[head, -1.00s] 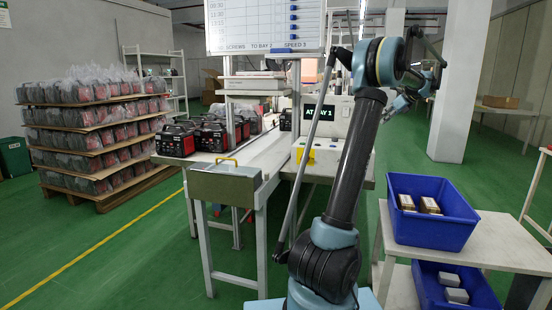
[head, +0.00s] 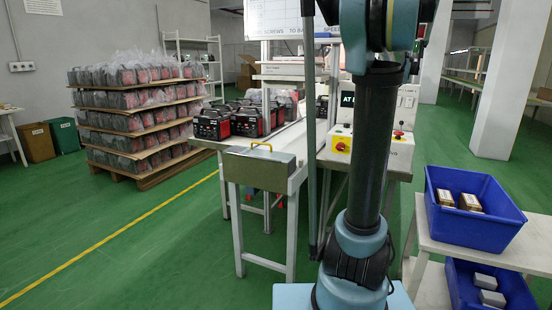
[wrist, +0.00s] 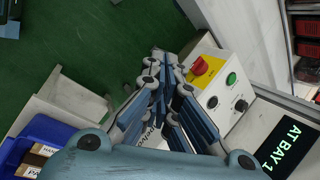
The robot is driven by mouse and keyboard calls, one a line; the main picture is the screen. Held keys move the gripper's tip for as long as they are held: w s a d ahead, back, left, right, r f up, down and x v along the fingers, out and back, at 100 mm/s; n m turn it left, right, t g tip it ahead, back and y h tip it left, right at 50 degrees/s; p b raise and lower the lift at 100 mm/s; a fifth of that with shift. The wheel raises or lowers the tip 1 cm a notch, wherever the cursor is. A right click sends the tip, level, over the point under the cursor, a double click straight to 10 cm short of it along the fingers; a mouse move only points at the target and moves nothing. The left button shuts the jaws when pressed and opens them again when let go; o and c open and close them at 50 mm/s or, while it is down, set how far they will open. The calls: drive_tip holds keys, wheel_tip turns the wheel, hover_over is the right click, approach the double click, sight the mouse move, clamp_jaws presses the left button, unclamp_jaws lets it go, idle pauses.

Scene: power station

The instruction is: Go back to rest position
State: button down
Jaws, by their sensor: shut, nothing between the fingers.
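My gripper (wrist: 168,85) shows in the wrist view with its fingers together and nothing between them. In that view it overlaps a white control box (wrist: 222,85) with a red switch on a yellow plate, a green button and a black knob. Whether it touches the box cannot be told. In the head view my arm stands upright in front of the work table, and the gripper is out of the picture.
A blue bin (head: 466,228) with boxes is on a cart at right. A loaded pallet (head: 130,170) stands left. Green floor at left is clear.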

drive_tip(key=s+a+f+n+g+h, duration=0.1)
drive_tip(key=s+a+f+n, duration=0.4)
drive_tip(key=s, duration=0.3)
drive_tip(key=s+a+f+n+g+h, duration=0.1)
drive_tip(key=s+a+f+n, duration=0.2)
drive_tip(key=s+a+f, duration=0.35)
drive_tip(key=s+a+f+n+h, duration=0.1)
drive_tip(key=s+a+f+n, duration=0.1)
drive_tip(key=s+f+n, duration=0.6)
drive_tip(key=s+f, duration=0.4)
drive_tip(key=s, duration=0.4)
drive_tip(key=shift+s+a+f+h, duration=0.2)
drive_tip(key=shift+s+f+h, duration=0.05)
drive_tip(key=shift+f+h, duration=0.1)
